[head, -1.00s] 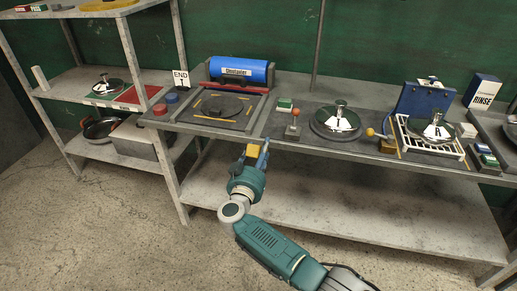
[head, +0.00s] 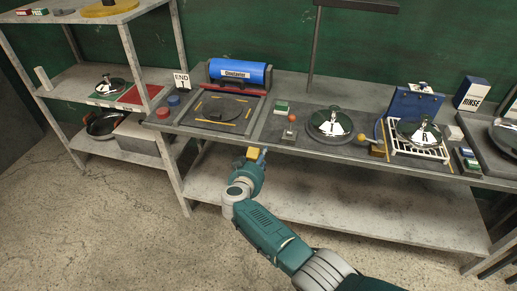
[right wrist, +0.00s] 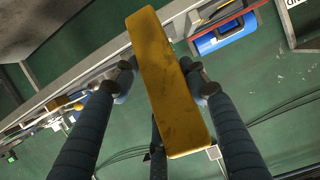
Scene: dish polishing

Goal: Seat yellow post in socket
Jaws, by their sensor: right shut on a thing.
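The yellow post (right wrist: 168,85) is a scuffed rectangular bar. My right gripper (right wrist: 167,78) is shut around it in the right wrist view, one finger on each side. In the head view, the post (head: 252,152) shows as a small yellow block at the fingertips of my right gripper (head: 257,156), just in front of the workbench's front edge. I cannot pick out the socket with certainty. A dark framed station (head: 190,118) with a round dark disc and yellow marks lies beyond the gripper. My left gripper is not in view.
A blue canister (head: 240,73) lies behind the dark station. A red-knobbed lever (head: 291,124), a domed silver lid (head: 331,121), a yellow-knobbed lever (head: 368,139) and a white rack (head: 418,150) stand to the right. The workbench's lower shelf (head: 340,205) is bare.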

